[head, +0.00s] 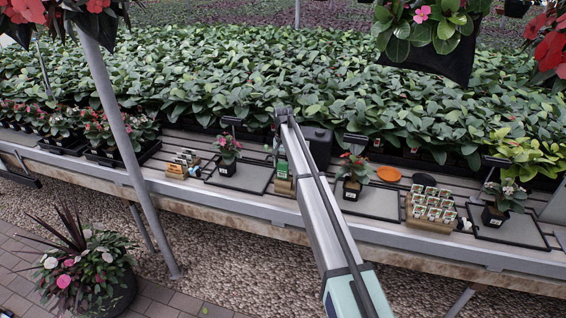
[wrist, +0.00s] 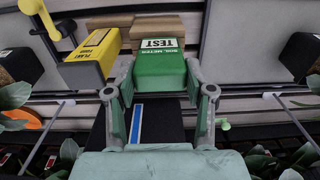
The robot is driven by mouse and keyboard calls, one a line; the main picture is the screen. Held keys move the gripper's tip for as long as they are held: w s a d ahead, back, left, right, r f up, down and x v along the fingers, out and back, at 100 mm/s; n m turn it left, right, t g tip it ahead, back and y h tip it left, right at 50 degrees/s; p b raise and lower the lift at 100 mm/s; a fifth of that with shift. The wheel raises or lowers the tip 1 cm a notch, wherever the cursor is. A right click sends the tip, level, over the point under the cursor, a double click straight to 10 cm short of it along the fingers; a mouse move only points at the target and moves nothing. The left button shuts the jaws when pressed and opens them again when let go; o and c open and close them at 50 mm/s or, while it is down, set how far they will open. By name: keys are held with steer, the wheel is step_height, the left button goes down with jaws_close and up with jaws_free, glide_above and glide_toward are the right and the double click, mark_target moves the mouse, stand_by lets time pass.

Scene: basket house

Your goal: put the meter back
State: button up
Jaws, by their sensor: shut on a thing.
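The green meter (wrist: 160,68), with a white label reading TEST, is between the fingers of my gripper (wrist: 160,88) in the wrist view. Both fingers press on its sides. In the head view the meter (head: 282,168) shows as a small green patch below my gripper, partly covered by my arm. A brown cardboard-like holder (wrist: 165,28) lies right by the meter's far end. The holder (head: 284,187) also shows just under the meter in the head view. I cannot tell whether the meter touches it or sits in it.
A yellow plant food box (wrist: 90,55) stands left of the meter, close to my left finger. A black container (head: 318,142) stands right behind my arm. Potted plants on grey trays (head: 240,176) flank the spot. An orange disc (head: 388,174) lies to the right.

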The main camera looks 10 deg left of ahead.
stand_by(0.3)
steer(key=o, duration=1.5)
steer(key=shift+r, duration=0.15)
step_height(320, 180, up, 11)
steer(key=s+d+f, duration=1.4)
steer(key=s+f, duration=0.2)
steer(key=s+d+f+n, duration=0.1)
steer(key=s+d+f, duration=0.4)
steer(key=s, duration=0.6)
steer(key=s+d+f, duration=0.4)
steer(key=s+d, duration=0.1)
steer(key=s, duration=0.7)
steer(key=s+d+f+n, duration=0.1)
steer(key=s+d+f, duration=0.4)
steer(key=s, duration=0.6)
steer(key=s+f+g, duration=0.2)
steer(key=s+f, duration=0.4)
steer(key=s, duration=0.3)
steer(key=s+f+g, duration=0.2)
steer(key=s+f, duration=0.4)
steer(key=s, duration=0.3)
steer(key=s+f+g, duration=0.2)
steer(key=s+f, duration=0.4)
steer(key=s, duration=0.4)
steer(key=shift+s+a+g, duration=0.1)
steer(key=shift+a+g, duration=0.05)
steer(key=shift+g, duration=0.25)
